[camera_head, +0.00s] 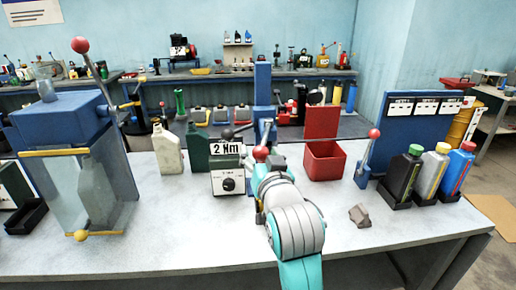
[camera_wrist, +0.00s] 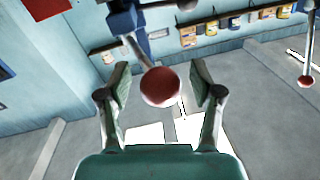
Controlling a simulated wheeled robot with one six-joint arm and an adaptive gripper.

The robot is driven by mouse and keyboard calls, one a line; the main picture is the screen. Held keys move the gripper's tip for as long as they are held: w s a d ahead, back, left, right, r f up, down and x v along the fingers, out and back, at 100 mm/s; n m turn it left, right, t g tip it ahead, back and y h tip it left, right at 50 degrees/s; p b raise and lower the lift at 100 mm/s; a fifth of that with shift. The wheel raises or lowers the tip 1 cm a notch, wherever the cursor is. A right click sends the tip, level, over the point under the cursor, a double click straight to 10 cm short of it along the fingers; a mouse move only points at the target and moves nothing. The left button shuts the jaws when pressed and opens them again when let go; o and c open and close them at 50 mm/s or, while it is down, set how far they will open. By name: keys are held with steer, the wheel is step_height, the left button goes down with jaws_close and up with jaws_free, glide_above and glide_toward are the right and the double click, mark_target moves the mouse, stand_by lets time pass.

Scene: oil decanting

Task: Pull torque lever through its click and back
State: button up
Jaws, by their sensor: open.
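The torque lever's red ball knob (camera_wrist: 160,87) is between my gripper's two fingers in the wrist view, with visible gaps on both sides. Its rod runs up to a blue mount (camera_wrist: 133,20). In the head view the red knob (camera_head: 260,153) shows just beyond my gripper (camera_head: 262,166), in front of the blue column (camera_head: 263,85). My gripper (camera_wrist: 160,74) is open, its green pads apart. A box with a dial and a "2 Nm" sign (camera_head: 228,147) stands left of the knob. My arm hides the lever's lower surroundings.
A red bin (camera_head: 325,161) and another red-knobbed lever (camera_head: 367,158) stand to the right, then several bottles (camera_head: 403,174). A grey lump (camera_head: 359,215) lies on the table (camera_head: 190,235). A blue-topped machine (camera_head: 62,120) with a red-knobbed lever stands left. The front middle-left table is clear.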

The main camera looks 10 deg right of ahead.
jaws_close()
stand_by(0.3)
